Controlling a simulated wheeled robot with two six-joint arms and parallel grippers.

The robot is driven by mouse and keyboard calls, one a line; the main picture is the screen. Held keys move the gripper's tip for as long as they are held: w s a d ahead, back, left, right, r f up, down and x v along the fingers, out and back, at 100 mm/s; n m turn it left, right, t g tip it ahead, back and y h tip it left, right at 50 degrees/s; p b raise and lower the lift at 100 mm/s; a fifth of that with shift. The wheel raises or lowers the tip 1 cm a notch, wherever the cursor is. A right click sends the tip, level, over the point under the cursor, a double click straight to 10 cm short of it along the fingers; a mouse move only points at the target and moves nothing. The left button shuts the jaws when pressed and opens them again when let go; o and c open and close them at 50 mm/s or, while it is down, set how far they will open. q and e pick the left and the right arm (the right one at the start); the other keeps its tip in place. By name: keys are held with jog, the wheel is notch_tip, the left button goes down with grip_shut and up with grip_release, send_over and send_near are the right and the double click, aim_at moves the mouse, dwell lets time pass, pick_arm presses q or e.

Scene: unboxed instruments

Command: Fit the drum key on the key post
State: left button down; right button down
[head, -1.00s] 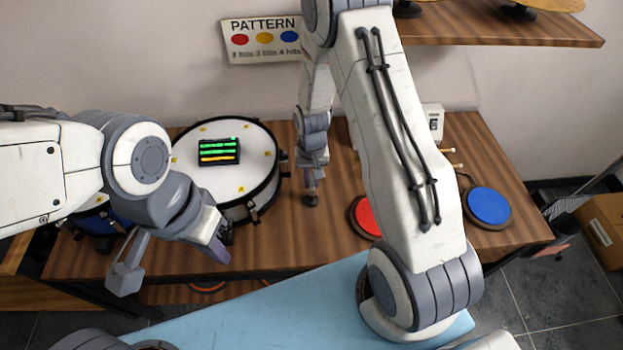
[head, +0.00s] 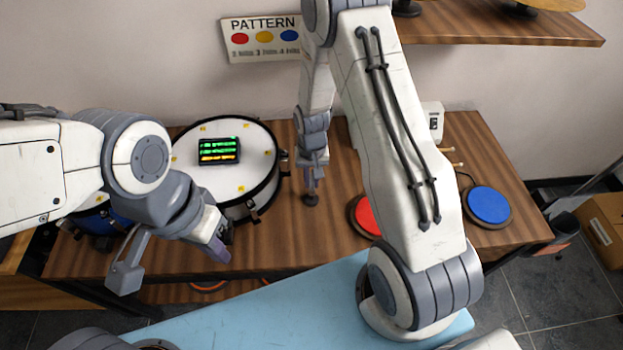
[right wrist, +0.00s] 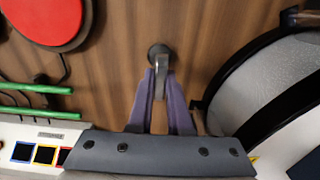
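The drum key (right wrist: 161,80) is a grey metal piece between the purple fingertips of my right gripper (right wrist: 160,78) in the right wrist view. The fingers are closed in on it. Its far end overlaps a dark round piece, the key post (right wrist: 157,50), on the wooden table; whether it is seated on it I cannot tell. In the head view my right gripper (head: 314,178) points down just above the dark post (head: 310,199). My left gripper (head: 220,248) hangs at the table's front edge, before the drum; its finger gap is not clear.
A snare drum (head: 249,195) with a small display (head: 219,150) stands left of the post. A red pad (head: 368,215) and a blue pad (head: 488,205) lie to the right. Green sticks (right wrist: 40,89) and a white box (right wrist: 30,133) show in the right wrist view.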

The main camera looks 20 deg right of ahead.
jog(key=c, duration=0.8)
grip_release()
jog(key=shift+o, duration=0.2)
notch_tip(320, 180, up, 10)
jog(key=shift+r+b, duration=0.25)
jog(key=shift+b, duration=0.05)
